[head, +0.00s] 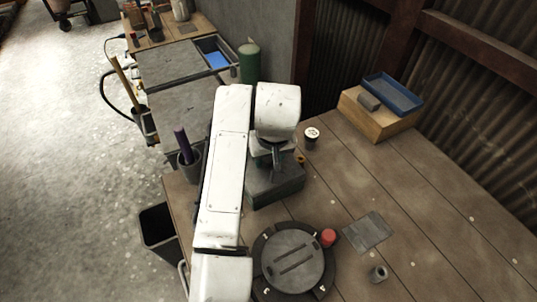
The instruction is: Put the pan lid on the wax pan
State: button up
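My white arm covers the area left of the disc.
A red knob (328,237) sits beside the round rim. A grey plate (368,233), a small metal cup (378,273) and a white-topped jar (312,138) stand nearby. A wooden box (372,127) carries a blue tray (392,95). The wooden table is clear at right.

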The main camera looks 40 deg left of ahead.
dwell(0.3)
jog(key=o, duration=0.6)
jog(key=b+v, duration=0.1)
jog(key=v, duration=0.9)
jog(key=shift+s+d+r+b, duration=0.1)
jog(key=shift+d+r+b, duration=0.05)
jog(key=shift+r+b, duration=0.2)
